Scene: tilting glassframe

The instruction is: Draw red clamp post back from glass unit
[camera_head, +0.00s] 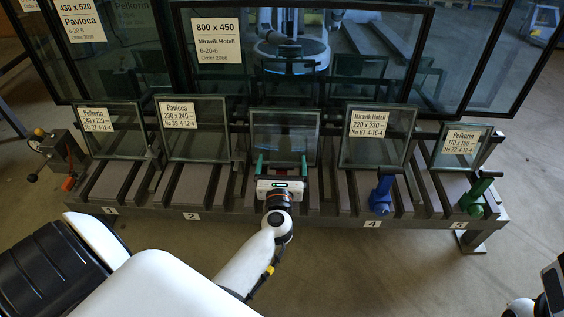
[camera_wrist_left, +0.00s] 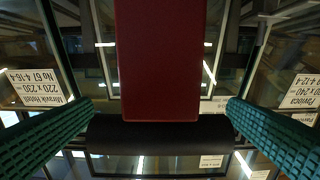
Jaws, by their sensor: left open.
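The red clamp post (camera_wrist_left: 160,60) fills the upper middle of the left wrist view, between my left gripper's two green fingers. A gap shows on each side of it. In the head view the gripper hides the post. My left gripper (camera_head: 282,164) is open in front of the third slot of the rack. The glass unit (camera_head: 285,124) of that slot stands tilted back behind the gripper. A dark horizontal bar (camera_wrist_left: 160,135) crosses below the post in the wrist view. Only part of my right arm shows at the lower right of the head view; its fingers do not show.
A blue clamp post (camera_head: 381,194) and a green one (camera_head: 476,193) stand at slots 4 and 5. Labelled glass units (camera_head: 376,136) flank the middle slot. A box with an orange handle (camera_head: 62,155) is at the left end. The floor (camera_head: 390,270) in front is clear.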

